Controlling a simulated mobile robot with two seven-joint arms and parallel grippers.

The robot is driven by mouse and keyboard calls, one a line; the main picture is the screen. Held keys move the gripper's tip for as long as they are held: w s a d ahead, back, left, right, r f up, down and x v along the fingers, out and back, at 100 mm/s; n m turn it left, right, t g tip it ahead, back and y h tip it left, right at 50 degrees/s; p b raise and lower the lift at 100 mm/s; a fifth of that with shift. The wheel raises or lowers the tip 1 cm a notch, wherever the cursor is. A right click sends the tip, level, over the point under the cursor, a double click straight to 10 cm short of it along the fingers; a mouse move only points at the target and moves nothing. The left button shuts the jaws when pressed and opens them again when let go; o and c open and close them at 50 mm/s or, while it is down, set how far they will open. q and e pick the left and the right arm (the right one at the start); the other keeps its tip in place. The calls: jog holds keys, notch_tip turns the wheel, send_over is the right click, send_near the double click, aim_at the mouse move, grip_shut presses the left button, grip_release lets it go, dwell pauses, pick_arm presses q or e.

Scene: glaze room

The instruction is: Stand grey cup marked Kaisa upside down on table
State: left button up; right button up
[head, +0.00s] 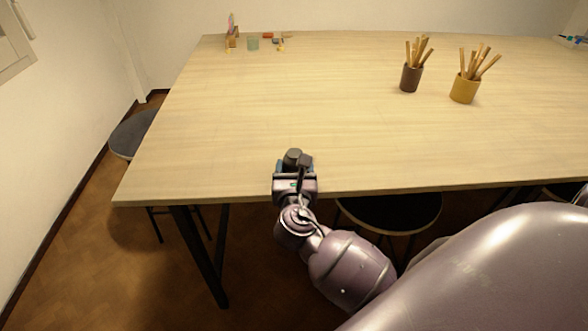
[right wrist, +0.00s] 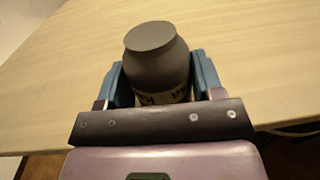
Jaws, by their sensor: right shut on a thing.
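The grey cup (right wrist: 158,55) is between the two blue fingers of my right gripper (right wrist: 160,80) in the right wrist view. Its flat, closed grey end shows, facing up and away from the gripper. In the head view, the cup (head: 293,154) is a small dark shape at my right gripper (head: 294,163), over the near edge of the table (head: 250,120). I cannot tell whether the cup touches the table. My left gripper is not in view.
A brown holder (head: 410,78) and a yellow holder (head: 464,90), both with wooden tools, stand at the back right. A small rack (head: 231,40), a greenish cup (head: 253,43) and small items are at the far left. The table's middle is clear. Dark stools (head: 390,212) stand around it.

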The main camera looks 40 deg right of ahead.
jog(key=o, duration=0.9)
jog(key=shift+c, duration=0.2)
